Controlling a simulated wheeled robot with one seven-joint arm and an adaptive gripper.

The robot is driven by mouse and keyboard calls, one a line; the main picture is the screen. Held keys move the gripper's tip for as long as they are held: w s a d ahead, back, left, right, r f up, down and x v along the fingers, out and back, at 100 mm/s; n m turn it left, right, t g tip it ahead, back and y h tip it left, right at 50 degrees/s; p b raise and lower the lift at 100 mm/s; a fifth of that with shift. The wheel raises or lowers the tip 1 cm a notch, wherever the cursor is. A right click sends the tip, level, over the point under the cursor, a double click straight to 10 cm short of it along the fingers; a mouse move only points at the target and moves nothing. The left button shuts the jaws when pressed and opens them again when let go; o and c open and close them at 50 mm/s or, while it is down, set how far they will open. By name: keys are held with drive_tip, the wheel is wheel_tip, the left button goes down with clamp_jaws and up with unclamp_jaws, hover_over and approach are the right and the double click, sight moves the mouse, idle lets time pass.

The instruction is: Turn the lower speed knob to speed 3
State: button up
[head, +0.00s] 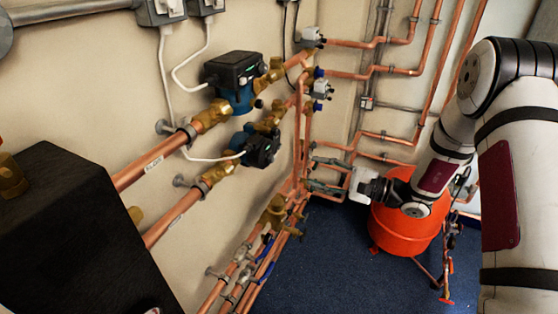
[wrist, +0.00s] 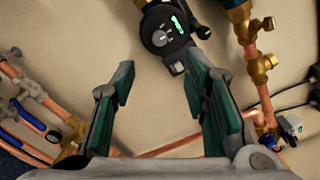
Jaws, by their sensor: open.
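The lower pump (head: 259,148) has a black head and sits on the lower copper pipe by the wall in the head view; its knob face is hard to make out there. In the wrist view a black round pump face (wrist: 168,28) with a lit green strip shows at the top, with a small grey knob (wrist: 160,38) on it. It seems to be the lower pump. My gripper (head: 360,187) is open and empty, to the right of the pump. In the wrist view its fingers (wrist: 160,78) are spread below the knob, apart from it.
The upper pump (head: 234,80) sits above, with a white cable. Copper pipes (head: 297,140) with valves rise between the pumps and my gripper in the head view. A red vessel (head: 405,222) stands behind my arm. A black box (head: 75,235) is at the left. Blue floor (head: 320,265) is clear.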

sight(274, 159)
drive_tip(key=x, duration=1.1)
drive_tip(key=shift+w+a+p, duration=0.1)
drive_tip(key=shift+a+p, duration=0.3)
drive_tip(key=shift+c, duration=0.5)
clamp_jaws()
